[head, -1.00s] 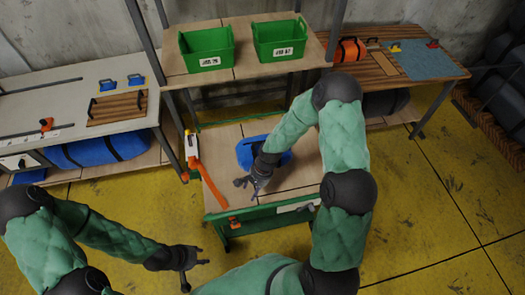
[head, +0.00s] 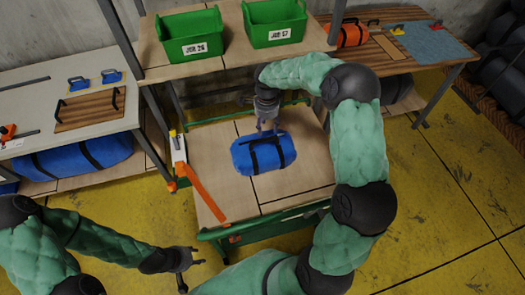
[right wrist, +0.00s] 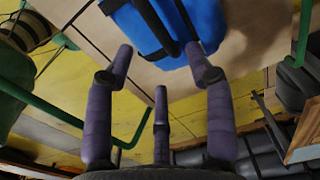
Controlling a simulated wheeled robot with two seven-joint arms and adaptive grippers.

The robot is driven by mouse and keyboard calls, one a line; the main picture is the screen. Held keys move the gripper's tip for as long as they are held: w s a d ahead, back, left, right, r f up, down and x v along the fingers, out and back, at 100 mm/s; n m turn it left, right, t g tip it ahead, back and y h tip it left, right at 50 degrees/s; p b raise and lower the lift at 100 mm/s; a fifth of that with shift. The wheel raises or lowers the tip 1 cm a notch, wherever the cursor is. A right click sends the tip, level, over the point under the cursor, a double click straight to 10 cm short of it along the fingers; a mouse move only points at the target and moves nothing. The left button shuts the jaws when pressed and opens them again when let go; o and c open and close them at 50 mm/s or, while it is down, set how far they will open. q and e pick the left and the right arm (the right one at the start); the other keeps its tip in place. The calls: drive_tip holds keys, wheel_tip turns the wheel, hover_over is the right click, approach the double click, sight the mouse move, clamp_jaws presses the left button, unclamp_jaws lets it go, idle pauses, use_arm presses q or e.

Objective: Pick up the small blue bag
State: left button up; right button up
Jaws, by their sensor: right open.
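The small blue bag (head: 263,154) with dark straps lies on the wooden top of the green-framed workbench (head: 213,150) in the head view. It also shows at the top of the right wrist view (right wrist: 165,28). My right gripper (head: 267,125) is open at the far edge of the bag, its fingers at or just above it. In the right wrist view the open fingers of my right gripper (right wrist: 160,60) point toward the bag, with nothing between them. I cannot tell whether they touch it. My left gripper (head: 190,262) is low at the front left, away from the bench; its opening is unclear.
Green bins (head: 190,34) (head: 275,24) stand on a shelf behind the bench. The bench front is clear.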

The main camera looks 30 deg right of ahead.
sight(264, 140)
wheel_tip(264, 140, down, 4)
drive_tip(key=shift+f+b, duration=0.2)
drive_tip(key=shift+b, duration=0.1)
drive_tip(key=f, duration=0.3)
drive_tip(key=a+f+b, duration=0.1)
drive_tip(key=f, duration=0.1)
clamp_jaws()
drive_tip(key=shift+d+r, duration=0.1)
drive_tip(key=shift+r, duration=0.05)
